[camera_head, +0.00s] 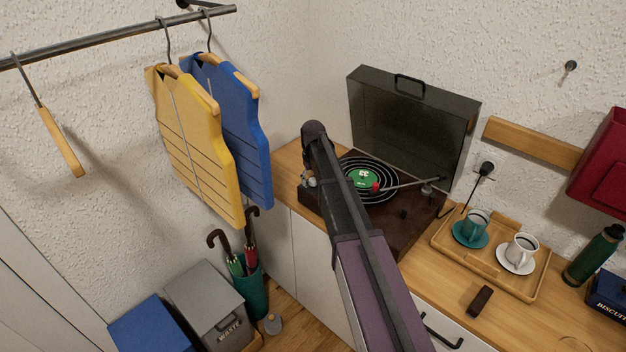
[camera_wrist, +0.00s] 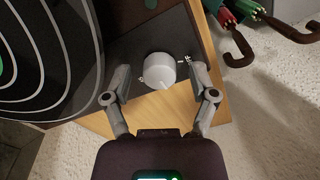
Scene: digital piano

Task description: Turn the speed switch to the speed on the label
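The record player (camera_head: 420,222) stands on the wooden counter with its dark lid open. A black record with a green label (camera_head: 364,176) lies on it; pale marks on the label are too small to read for certain. In the wrist view, the light grey round speed switch (camera_wrist: 159,70) sits on the dark deck beside the record (camera_wrist: 45,60), with small white marks by its sides. My gripper (camera_wrist: 160,78) is open, one finger on each side of the switch, with visible gaps; I cannot tell any contact. In the head view, my gripper (camera_head: 308,179) is mostly hidden by my arm.
The tonearm (camera_head: 405,184) reaches over the record. A wooden tray (camera_head: 532,282) with two cups stands to the right. Hanging vests (camera_head: 197,140) are left of my arm. An umbrella stand (camera_head: 250,291) and bins (camera_head: 212,296) stand on the floor below.

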